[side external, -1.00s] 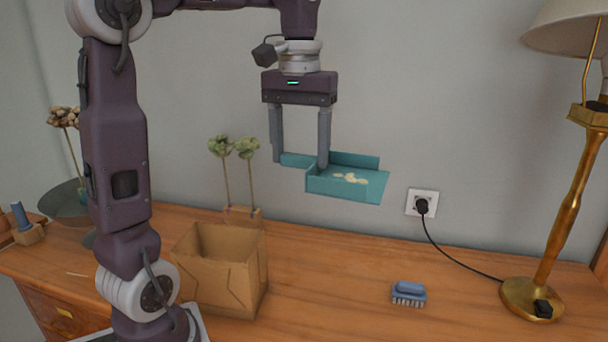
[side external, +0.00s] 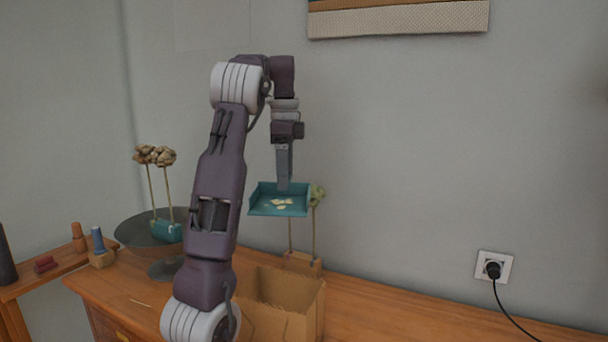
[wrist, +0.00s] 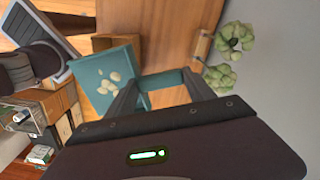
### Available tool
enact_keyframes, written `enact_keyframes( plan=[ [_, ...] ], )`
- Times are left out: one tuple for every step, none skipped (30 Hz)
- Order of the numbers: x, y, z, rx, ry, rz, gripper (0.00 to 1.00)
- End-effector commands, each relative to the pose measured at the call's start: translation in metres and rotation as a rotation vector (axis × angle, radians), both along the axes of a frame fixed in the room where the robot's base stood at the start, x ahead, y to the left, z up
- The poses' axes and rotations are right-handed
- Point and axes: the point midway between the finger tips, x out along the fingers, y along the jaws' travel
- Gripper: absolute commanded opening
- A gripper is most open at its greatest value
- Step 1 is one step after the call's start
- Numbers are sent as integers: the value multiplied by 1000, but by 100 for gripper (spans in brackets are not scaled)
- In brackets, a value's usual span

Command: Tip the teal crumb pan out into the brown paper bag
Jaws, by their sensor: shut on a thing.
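The teal crumb pan (side external: 262,208) hangs in the air, roughly level, with several pale crumbs (side external: 280,203) lying in it. My gripper (side external: 284,184) is shut on the pan from above; the wrist view shows its fingers (wrist: 157,86) at the pan's narrower handle end, and the pan (wrist: 92,78) with crumbs. The open brown paper bag (side external: 308,312) stands upright on the wooden top, below the pan in the side view. My arm hides its left part. In the wrist view the pan covers much of the bag (wrist: 102,42).
A wooden block with green flower heads (side external: 302,262) stands just behind the bag. A dark bowl (side external: 130,232) on a foot and dried flowers (side external: 155,156) are at the left. A wall socket with a plug (side external: 494,268) is at the right. The wooden top (side external: 400,315) right of the bag is clear.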

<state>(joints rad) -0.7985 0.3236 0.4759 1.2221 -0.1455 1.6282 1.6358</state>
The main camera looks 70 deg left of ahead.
Motion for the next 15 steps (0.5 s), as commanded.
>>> enact_keyframes(
  plan=[
    [1, -2, -9, -6, 0, -3, 0],
    [1, -3, -13, -6, 0, -3, 0],
    [1, -3, -18, -4, 1, -3, 0],
    [1, -3, -24, -6, 1, -3, 0],
    [1, -3, -29, -7, 2, -3, 0],
    [1, -3, -34, -5, 1, -3, 0],
    [1, -3, -37, -4, 1, -2, 0],
    [1, -2, -39, -3, 0, -2, 0],
    [1, -3, -41, -3, 0, -2, 0],
    [1, -3, -42, -3, 0, -2, 0],
    [1, -2, -42, -2, 0, -2, 0],
    [2, -2, -42, -2, 0, -2, 0],
    [2, -2, -42, -1, -1, -2, 0],
    [2, -2, -42, -1, -1, -2, 0],
    [2, -2, -42, -1, -1, -2, 0]
  ],
)
